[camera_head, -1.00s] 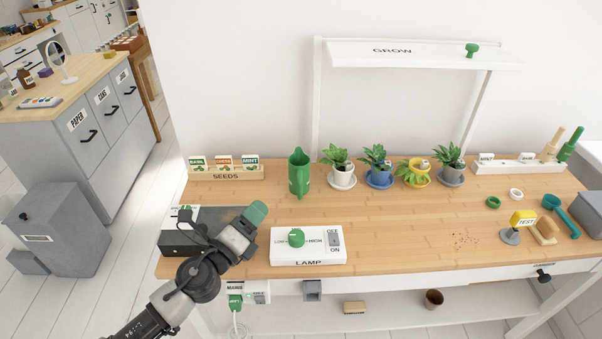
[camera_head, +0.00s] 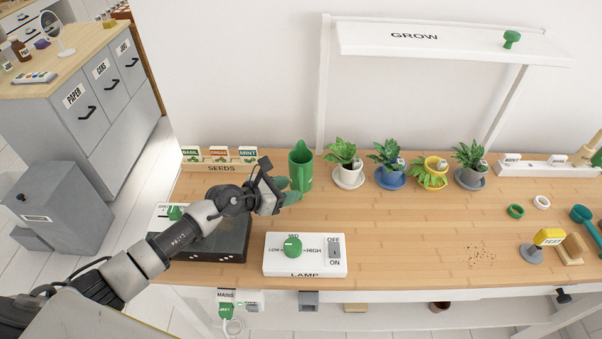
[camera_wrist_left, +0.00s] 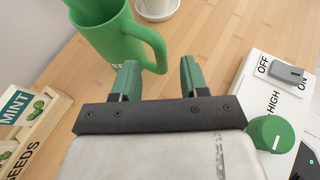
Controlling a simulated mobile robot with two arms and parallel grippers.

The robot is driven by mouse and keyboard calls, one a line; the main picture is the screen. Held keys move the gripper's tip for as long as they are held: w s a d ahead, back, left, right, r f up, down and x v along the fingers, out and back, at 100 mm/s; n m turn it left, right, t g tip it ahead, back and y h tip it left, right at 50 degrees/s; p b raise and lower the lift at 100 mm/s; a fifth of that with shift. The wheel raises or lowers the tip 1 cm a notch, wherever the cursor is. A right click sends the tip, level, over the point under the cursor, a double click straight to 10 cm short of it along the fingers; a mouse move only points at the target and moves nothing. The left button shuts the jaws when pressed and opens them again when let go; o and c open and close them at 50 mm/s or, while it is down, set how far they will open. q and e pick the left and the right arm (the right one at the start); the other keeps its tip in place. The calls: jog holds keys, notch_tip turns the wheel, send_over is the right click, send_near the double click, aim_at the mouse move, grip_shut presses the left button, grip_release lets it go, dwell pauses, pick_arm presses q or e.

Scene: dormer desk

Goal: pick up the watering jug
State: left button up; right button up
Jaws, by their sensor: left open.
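The green watering jug (camera_head: 302,167) stands upright on the wooden desk, between the seed box and the first potted plant. In the left wrist view the jug (camera_wrist_left: 106,38) is at the top left, its handle (camera_wrist_left: 152,42) pointing toward my gripper. My left gripper (camera_head: 289,190) is open, just in front of the jug. In the left wrist view its two green fingers (camera_wrist_left: 158,80) are apart, with the lower end of the handle close to the left finger; I cannot tell if they touch. My right gripper is not in view.
The seed box (camera_head: 219,167) is left of the jug, and a potted plant in a white pot (camera_head: 348,173) is to its right. The lamp control box (camera_head: 305,262) lies in front. A dark box (camera_head: 223,245) sits under my left arm. The desk's middle is clear.

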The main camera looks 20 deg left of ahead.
aim_at(300, 187)
pick_arm(q)
jog(key=x, duration=0.3)
jog(key=shift+w+d+f, duration=0.1)
jog(key=shift+w+d, duration=0.15)
jog(key=shift+d, duration=0.05)
jog(key=shift+w+d+f, duration=0.1)
jog(key=shift+w+d, duration=0.1)
jog(key=shift+c, duration=1.4)
jog(key=c, duration=0.5)
grip_shut()
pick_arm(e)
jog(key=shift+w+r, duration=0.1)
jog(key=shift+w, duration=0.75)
